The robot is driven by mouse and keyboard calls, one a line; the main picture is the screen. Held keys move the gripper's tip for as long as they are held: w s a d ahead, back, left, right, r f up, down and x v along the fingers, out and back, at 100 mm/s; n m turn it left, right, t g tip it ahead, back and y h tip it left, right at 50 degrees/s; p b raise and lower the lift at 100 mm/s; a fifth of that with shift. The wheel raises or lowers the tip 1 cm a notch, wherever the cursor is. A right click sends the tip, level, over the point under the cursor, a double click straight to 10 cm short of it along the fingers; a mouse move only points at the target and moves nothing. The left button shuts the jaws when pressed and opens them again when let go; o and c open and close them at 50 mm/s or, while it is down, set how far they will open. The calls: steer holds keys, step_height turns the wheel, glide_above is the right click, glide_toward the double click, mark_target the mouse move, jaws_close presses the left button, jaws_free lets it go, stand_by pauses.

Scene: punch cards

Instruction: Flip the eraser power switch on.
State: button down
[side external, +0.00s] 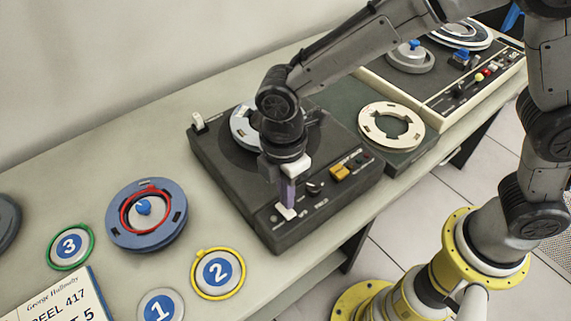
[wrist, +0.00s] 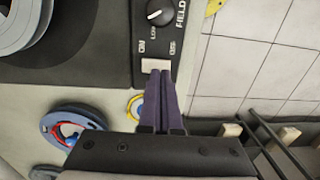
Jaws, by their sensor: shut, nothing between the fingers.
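The eraser (side external: 232,181) is a dark grey box on the bench, with a grey-blue reel on top. Its power switch (side external: 286,212) is a small white rocker at the near corner of the control panel. The switch also shows in the wrist view (wrist: 155,64), just below two small labels, one of which seems to read ON. My gripper (side external: 288,203) has purple fingers, pointing down and shut with nothing between them. Its tips (wrist: 158,76) are right at the switch; I cannot tell whether they touch it. The fingers partly cover the switch, and its position is unclear.
A knob (side external: 314,187) and a yellow button (side external: 340,172) sit farther along the panel. A cream ring (side external: 391,126) and a tape deck (side external: 447,92) stand to the right. A blue reel (side external: 147,235) and numbered discs (side external: 217,272) lie left. The bench's front edge is close.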

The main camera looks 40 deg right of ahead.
step_height(320, 180, up, 12)
steer(key=shift+w, duration=0.3)
steer(key=shift+s, duration=0.1)
steer(key=shift+s+r, duration=0.1)
steer(key=shift+s, duration=0.3)
stand_by(0.4)
